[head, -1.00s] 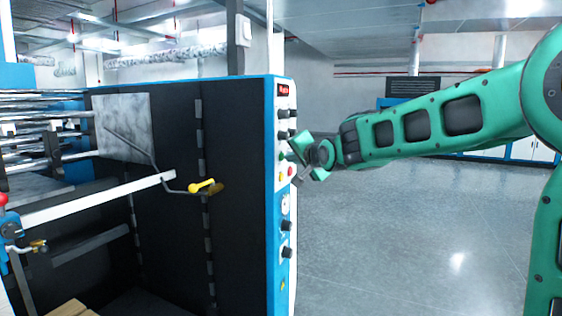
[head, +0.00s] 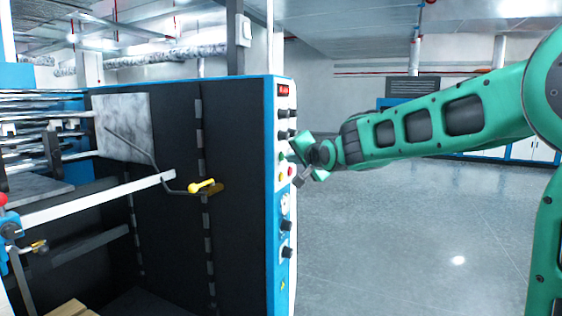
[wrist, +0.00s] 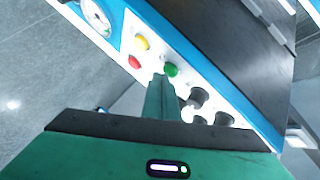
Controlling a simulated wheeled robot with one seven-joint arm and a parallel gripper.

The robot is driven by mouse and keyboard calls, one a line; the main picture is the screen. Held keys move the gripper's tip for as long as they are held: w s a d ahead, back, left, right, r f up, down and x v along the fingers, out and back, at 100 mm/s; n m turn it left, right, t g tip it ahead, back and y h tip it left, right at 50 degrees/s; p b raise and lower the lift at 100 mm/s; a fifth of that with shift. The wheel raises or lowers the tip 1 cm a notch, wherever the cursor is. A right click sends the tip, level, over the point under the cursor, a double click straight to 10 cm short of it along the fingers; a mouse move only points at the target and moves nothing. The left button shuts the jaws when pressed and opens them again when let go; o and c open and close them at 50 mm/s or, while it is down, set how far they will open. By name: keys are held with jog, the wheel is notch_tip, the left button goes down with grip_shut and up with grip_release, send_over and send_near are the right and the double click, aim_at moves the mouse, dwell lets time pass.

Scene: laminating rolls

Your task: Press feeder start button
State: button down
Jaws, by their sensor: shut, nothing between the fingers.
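The control panel (head: 283,205) is a narrow white and blue strip on the edge of the black machine. It carries a green button, a yellow button (wrist: 141,42) and a red button (wrist: 134,62). The green button (wrist: 171,70) shows just beyond my fingertips in the wrist view. My gripper (wrist: 161,80) is shut and empty, its fingers pointing at the panel beside the green button. In the head view my gripper (head: 293,156) is close to the panel's right side. I cannot tell whether the fingertips touch the button.
Black knobs (wrist: 198,97) sit beside the green button, and a round gauge (wrist: 97,17) lies past the yellow one. A red display (head: 283,90) tops the panel. A yellow-handled crank (head: 203,187) stands out from the machine's front. The floor (head: 400,240) at right is clear.

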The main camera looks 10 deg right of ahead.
jog(key=shift+s+d, duration=0.3)
jog(key=shift+d, duration=0.1)
